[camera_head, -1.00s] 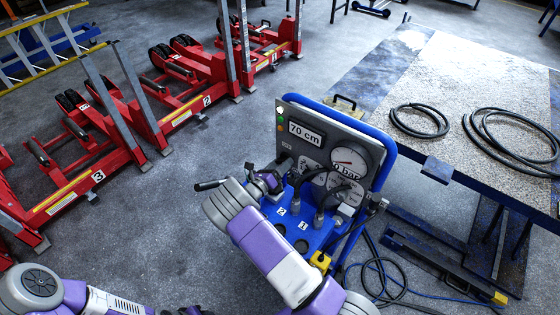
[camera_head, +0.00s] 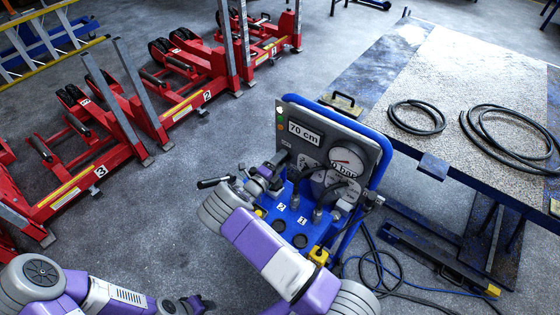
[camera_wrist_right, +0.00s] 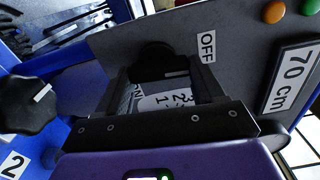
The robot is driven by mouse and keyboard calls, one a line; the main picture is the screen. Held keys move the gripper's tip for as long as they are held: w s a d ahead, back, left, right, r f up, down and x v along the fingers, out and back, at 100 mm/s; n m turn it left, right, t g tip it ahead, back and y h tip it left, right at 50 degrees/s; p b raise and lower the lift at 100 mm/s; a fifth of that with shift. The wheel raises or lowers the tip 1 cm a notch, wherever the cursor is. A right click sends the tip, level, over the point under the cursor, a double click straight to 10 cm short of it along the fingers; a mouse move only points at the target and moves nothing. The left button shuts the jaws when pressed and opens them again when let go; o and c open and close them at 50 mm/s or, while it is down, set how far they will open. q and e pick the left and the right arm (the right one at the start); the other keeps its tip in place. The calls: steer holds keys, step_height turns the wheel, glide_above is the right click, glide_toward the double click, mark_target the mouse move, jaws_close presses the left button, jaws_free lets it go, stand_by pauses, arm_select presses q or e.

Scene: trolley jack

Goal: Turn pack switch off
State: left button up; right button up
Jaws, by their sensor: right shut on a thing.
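The pack switch is a dark round knob (camera_wrist_right: 155,60) on the grey control panel (camera_wrist_right: 115,45), seen in the right wrist view. An OFF label (camera_wrist_right: 207,47) sits to its right; an ON label (camera_wrist_right: 137,91) is partly hidden below it. My right gripper (camera_wrist_right: 158,78) is shut on the knob, with a finger on each side. In the head view the right gripper (camera_head: 274,168) is at the panel's left side, and my wrist hides most of the switch. My left gripper (camera_head: 198,303) is low at the bottom edge, away from the panel; its finger opening is unclear.
The panel carries a 70 cm display (camera_head: 304,133) and a pressure gauge (camera_head: 348,162). A black knob (camera_wrist_right: 28,105) and hoses are close to my right gripper. A table (camera_head: 460,80) stands at the right, red jacks (camera_head: 110,130) at the left. Open floor lies between.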

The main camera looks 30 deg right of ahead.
steer(key=shift+n, duration=0.6)
steer(key=o, duration=1)
steer(key=shift+o, duration=0.2)
steer(key=v, duration=0.7)
steer(key=shift+a+p, duration=0.35)
steer(key=shift+p, duration=0.1)
steer(key=shift+s, duration=0.1)
